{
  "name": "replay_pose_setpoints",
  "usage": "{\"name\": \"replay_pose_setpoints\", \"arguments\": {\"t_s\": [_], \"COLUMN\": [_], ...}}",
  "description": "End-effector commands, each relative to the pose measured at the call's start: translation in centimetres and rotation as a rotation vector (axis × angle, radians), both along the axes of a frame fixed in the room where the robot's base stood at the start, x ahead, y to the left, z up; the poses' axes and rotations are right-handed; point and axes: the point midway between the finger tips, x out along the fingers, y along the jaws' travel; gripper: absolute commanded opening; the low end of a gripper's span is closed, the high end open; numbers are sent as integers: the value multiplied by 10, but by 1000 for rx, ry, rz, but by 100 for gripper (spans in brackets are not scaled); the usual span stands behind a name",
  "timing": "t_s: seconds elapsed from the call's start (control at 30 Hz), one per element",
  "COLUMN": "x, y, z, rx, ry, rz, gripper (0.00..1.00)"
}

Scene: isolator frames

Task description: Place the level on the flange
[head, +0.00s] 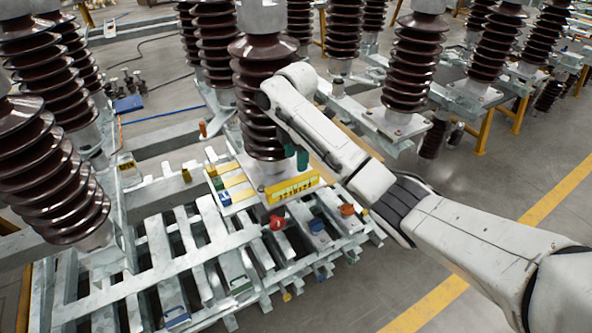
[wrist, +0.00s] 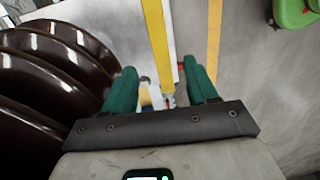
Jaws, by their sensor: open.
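The level (head: 292,187) is a yellow bar with dark markings. It lies at the front of the pale flange plate (head: 255,172) under the brown ribbed insulator (head: 258,85); its exact contact with the plate is hard to tell. In the wrist view the level (wrist: 154,45) runs away from me, its near end between the fingers. My gripper (head: 297,157) is just above the level, beside the insulator's lower ribs. In the wrist view, its green fingers (wrist: 160,88) are apart, with a gap on both sides of the level.
The insulator's ribs (wrist: 50,75) are close on the left in the wrist view. A slatted grey metal frame (head: 190,250) spreads below, with red, blue and orange parts on it. More insulators (head: 415,65) stand behind. Open floor (head: 500,235) with a yellow line lies right.

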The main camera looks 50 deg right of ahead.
Motion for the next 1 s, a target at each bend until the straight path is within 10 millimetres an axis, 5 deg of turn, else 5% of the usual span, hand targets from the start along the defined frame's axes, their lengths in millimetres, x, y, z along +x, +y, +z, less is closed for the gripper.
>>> {"name": "replay_pose_setpoints", "arguments": {"t_s": [0.2, 0.47, 0.57, 0.77, 1.0], "x": [0, 0, -1, -24, -93], "y": [0, 10, 35, 125, 200], "z": [19, 14, -1, -54, -110], "rx": [0, 12, 40, 152, 247], "ry": [-1, -6, -22, -69, -71], "rz": [-1, -8, -36, -212, -529], "gripper": [57, 57, 57, 57, 57]}}
